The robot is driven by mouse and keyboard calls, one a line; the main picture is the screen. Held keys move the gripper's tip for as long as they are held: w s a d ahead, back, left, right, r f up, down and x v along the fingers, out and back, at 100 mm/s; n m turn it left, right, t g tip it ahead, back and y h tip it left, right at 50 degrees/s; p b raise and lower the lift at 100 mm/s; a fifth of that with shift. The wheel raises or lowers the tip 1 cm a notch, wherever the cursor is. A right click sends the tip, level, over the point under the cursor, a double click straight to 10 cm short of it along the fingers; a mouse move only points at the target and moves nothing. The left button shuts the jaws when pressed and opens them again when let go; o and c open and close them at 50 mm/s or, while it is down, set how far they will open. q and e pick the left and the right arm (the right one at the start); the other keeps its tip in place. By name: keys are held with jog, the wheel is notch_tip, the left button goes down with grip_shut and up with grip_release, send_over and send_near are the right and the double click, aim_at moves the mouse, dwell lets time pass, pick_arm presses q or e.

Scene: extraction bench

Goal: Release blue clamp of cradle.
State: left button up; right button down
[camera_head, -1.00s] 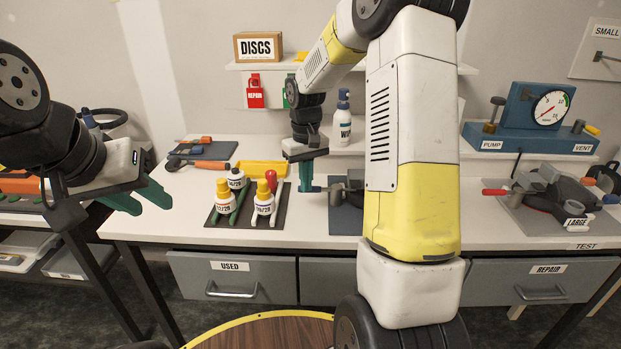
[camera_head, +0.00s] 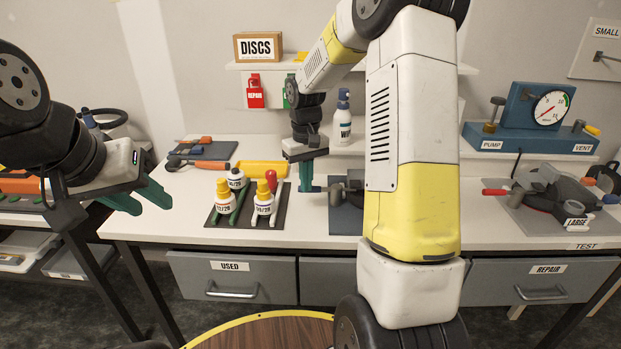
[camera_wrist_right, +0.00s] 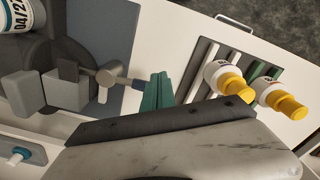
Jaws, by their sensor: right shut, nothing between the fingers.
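The cradle (camera_wrist_right: 68,93) has grey blocks and stands on a dark mat in the right wrist view. In the head view my right arm hides most of the cradle (camera_head: 354,183). Its clamp shows a grey rod with a blue handle (camera_wrist_right: 130,81) pointing toward my right fingers. My right gripper (camera_wrist_right: 157,92) has green fingers shut with nothing between them, at the handle's end; I cannot tell whether they touch it. The right gripper (camera_head: 306,188) points down in the head view. My left gripper (camera_head: 152,204) is open and empty, in front of the bench's left part.
A dark tray (camera_head: 276,219) with yellow-capped bottles stands left of my right gripper. A white bottle (camera_head: 342,125) stands behind. A pump gauge (camera_head: 550,107) and a second mat (camera_head: 520,217) with a device labelled LARGE are at right. Drawers (camera_head: 235,270) are below.

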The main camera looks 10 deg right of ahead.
jog(key=shift+f, duration=0.15)
jog(key=shift+f, duration=1.8)
jog(key=shift+w, duration=0.15)
